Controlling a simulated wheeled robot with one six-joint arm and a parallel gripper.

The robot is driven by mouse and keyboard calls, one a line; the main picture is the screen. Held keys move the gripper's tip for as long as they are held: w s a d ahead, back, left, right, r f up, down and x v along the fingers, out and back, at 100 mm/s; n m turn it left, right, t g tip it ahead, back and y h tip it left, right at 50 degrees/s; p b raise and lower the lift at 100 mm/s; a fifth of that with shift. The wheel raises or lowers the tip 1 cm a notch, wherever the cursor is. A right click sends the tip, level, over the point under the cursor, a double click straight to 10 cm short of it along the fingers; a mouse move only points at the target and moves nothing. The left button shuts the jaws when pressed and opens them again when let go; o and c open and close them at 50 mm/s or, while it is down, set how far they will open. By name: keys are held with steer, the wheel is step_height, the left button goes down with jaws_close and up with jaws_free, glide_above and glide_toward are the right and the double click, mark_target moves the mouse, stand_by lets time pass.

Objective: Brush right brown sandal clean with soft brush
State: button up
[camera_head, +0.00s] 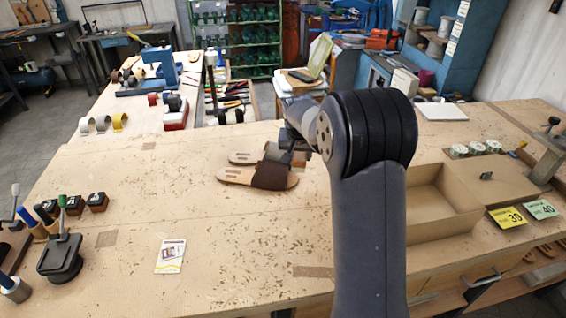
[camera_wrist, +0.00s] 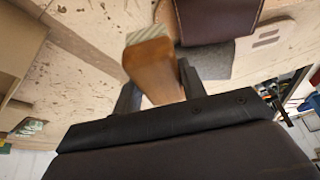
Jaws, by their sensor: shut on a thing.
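Two flat sandals lie side by side on the workbench in the head view: a nearer one with a dark brown strap (camera_head: 270,176) and tan sole (camera_head: 235,176), and a farther one (camera_head: 243,158), partly hidden by my arm. My gripper (camera_wrist: 158,82) is shut on a wooden-handled brush (camera_wrist: 153,66) with pale bristles (camera_wrist: 149,35). In the wrist view the bristle end is close beside a dark brown strap (camera_wrist: 217,18); I cannot tell whether they touch. A grey piece (camera_wrist: 206,62) and a tan sole (camera_wrist: 268,36) show next to it.
A shallow open wooden tray (camera_head: 432,228) is right of my arm. The bench left of the sandals is clear.

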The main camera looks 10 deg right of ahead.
steer(key=shift+w+a+f+b, duration=0.1)
steer(key=shift+f+b, duration=1.15)
steer(key=shift+f, duration=0.55)
steer(key=shift+w+f+b, duration=0.1)
steer(key=shift+f+b, duration=1.15)
steer(key=shift+f, duration=0.5)
steer(key=shift+w, duration=0.15)
steer(key=shift+w+d+p, duration=0.2)
steer(key=shift+w+p, duration=0.1)
steer(key=shift+w, duration=0.25)
steer(key=shift+w+d+p, duration=0.2)
steer(key=shift+w+p, duration=0.05)
steer(key=shift+w, duration=0.3)
steer(key=shift+s+f, duration=0.1)
steer(key=shift+s+a+b, duration=0.2)
steer(key=shift+s+b, duration=0.25)
steer(key=shift+s, duration=0.15)
steer(key=shift+s+a+b, duration=0.2)
steer(key=shift+s+b, duration=0.2)
steer(key=shift+s, duration=0.15)
steer(key=shift+w, duration=0.15)
